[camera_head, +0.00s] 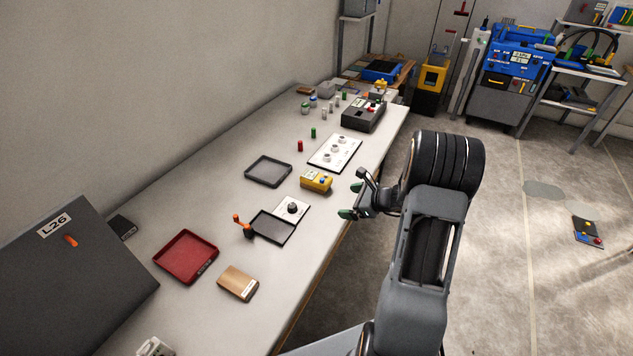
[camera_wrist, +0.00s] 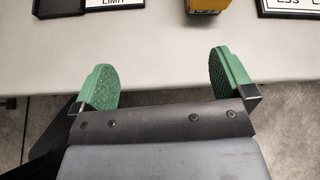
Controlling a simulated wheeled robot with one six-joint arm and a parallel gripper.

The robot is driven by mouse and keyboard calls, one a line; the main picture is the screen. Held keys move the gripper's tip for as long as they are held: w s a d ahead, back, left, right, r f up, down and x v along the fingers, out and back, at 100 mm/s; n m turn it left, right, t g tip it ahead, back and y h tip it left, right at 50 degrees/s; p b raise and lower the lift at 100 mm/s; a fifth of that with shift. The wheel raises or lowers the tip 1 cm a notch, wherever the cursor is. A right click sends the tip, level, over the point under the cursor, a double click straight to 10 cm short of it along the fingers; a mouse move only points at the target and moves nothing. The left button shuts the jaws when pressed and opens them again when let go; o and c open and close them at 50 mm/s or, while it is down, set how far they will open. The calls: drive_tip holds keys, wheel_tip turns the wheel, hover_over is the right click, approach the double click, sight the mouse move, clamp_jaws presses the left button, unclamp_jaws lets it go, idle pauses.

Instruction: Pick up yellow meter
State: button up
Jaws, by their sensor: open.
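The yellow meter (camera_head: 316,180) lies on the white workbench near its right edge, between a dark tray and a white panel with round sockets. In the wrist view only the lower end of the yellow meter (camera_wrist: 207,5) shows at the top edge; the rest is cut off. My gripper (camera_head: 352,200) is at the bench's right edge, to the right of the meter and apart from it. Its two green fingertips are spread with nothing between them. In the wrist view my gripper (camera_wrist: 165,80) points toward the bench, with the meter ahead.
Near the meter are a dark tray (camera_head: 269,171), another tray (camera_head: 270,228) with an orange-handled item, and the socket panel (camera_head: 335,152). A red tray (camera_head: 186,257) and a wooden block (camera_head: 238,283) lie closer. The bench (camera_wrist: 160,45) is bare between gripper and meter.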

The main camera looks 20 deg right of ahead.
drive_tip(key=w+d+r+m+t+h, duration=0.1)
drive_tip(key=w+d+r+m+t, duration=0.1)
drive_tip(key=w+r+m+t, duration=0.15)
approach(320, 177)
drive_tip(key=shift+w+a+m+g, duration=0.35)
drive_tip(key=shift+w+a+m, duration=0.15)
drive_tip(key=shift+w, duration=0.25)
drive_tip(key=shift+p+x, duration=0.7)
drive_tip(key=shift+x, duration=2.3)
drive_tip(key=shift+d+f, duration=0.1)
drive_tip(key=shift+d, duration=0.05)
drive_tip(key=c, duration=1.4)
